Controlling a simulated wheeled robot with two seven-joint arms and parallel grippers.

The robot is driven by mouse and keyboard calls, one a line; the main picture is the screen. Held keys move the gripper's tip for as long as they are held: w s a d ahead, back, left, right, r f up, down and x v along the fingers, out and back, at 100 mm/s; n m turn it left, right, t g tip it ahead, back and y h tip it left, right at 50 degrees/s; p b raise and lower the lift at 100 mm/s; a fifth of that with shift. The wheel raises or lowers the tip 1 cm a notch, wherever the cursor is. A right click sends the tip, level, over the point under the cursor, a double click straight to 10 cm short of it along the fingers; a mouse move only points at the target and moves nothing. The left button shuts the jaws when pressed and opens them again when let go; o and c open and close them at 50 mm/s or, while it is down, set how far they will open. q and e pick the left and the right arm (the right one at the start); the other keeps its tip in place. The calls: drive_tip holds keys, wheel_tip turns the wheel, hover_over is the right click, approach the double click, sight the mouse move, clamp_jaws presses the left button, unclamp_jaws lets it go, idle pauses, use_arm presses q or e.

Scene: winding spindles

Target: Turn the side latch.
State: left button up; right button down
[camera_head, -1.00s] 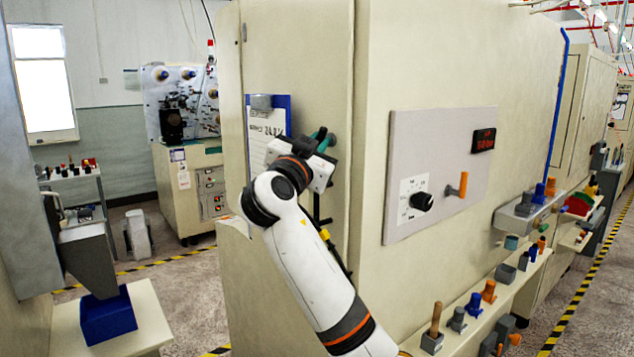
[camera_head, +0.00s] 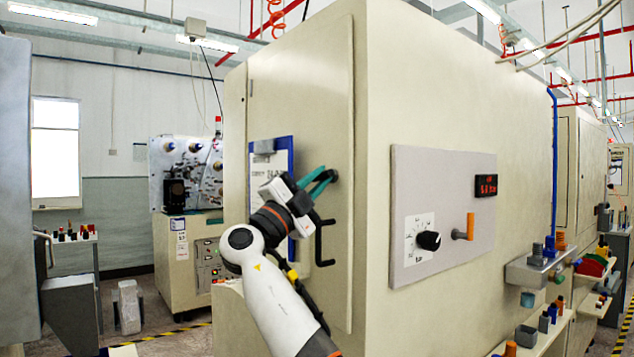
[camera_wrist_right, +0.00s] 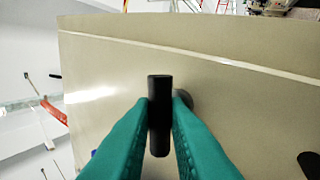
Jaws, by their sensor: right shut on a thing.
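The side latch is a small dark knob (camera_head: 334,175) on the cream door (camera_head: 300,85) of the large machine cabinet. In the right wrist view the latch (camera_wrist_right: 160,125) is a black bar with a round base behind it, standing along the picture's vertical. My right gripper (camera_head: 328,176) has green fingers that reach the latch from the left; in the wrist view its fingers (camera_wrist_right: 160,118) are shut on the bar, one on each side. My left gripper is not in view.
A black door handle (camera_head: 321,238) sits just below the latch. A clipboard on blue backing (camera_head: 285,143) hangs left of it. The cabinet's right face carries a grey panel with a black dial (camera_head: 428,240) and orange lever (camera_head: 465,228). Shelves with parts (camera_head: 540,262) stand right.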

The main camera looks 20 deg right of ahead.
drive_tip(key=shift+w+m+g+h+p, duration=0.1)
drive_tip(key=shift+m+g+h+p, duration=0.7)
drive_tip(key=shift+m+g, duration=1.05)
drive_tip(key=shift+m, duration=0.55)
drive_tip(key=c, duration=1.4)
unclamp_jaws()
drive_tip(key=shift+f, duration=0.1)
drive_tip(key=b+v, duration=0.3)
drive_tip(key=v, duration=0.9)
